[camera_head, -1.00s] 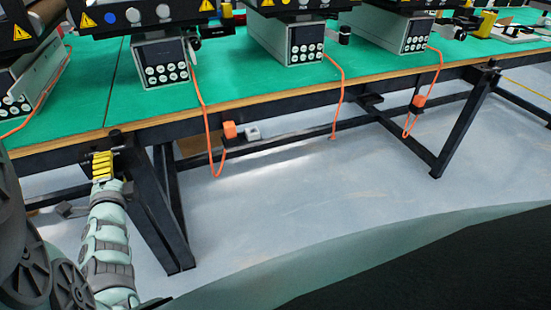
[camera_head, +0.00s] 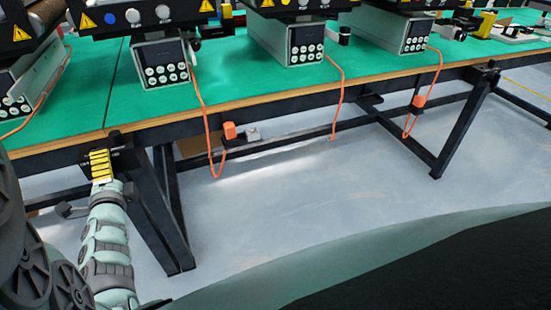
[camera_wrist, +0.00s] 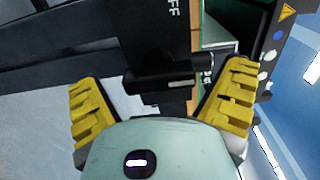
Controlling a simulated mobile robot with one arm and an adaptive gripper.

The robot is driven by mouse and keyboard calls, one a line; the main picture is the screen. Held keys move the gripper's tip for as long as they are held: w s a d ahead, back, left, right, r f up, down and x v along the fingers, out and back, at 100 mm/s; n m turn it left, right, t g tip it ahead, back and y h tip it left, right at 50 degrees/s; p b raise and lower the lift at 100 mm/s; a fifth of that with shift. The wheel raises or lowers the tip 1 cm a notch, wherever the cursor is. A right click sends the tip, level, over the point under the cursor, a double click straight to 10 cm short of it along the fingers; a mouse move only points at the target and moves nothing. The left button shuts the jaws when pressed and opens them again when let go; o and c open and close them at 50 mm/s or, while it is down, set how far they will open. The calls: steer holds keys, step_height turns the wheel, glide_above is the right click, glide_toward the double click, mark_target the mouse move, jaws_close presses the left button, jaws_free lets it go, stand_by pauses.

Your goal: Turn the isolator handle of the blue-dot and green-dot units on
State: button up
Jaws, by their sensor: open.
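In the wrist view, a black bar-shaped isolator handle (camera_wrist: 165,80) lies crosswise between my spread yellow fingers, in front of a dark panel. White letters "FF" show on that panel above the handle. My gripper (camera_wrist: 163,92) is open, with one finger on each side of the handle; I cannot tell whether either touches it. In the head view my gripper (camera_head: 100,166) is at the table's front edge, below the blue-dot unit (camera_head: 110,18). The blue dot also shows on that unit in the wrist view (camera_wrist: 278,35). I cannot make out a green dot.
The green table (camera_head: 240,87) carries several conveyor units with grey control boxes. Orange cables (camera_head: 205,120) hang over its front edge to orange plugs (camera_head: 229,130). A dark table leg (camera_head: 165,215) stands right of my arm. The floor farther right is clear.

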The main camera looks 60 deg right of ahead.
steer(key=shift+s+a, duration=0.1)
steer(key=v, duration=1.1)
steer(key=shift+s+a, duration=0.25)
steer(key=shift+s, duration=0.05)
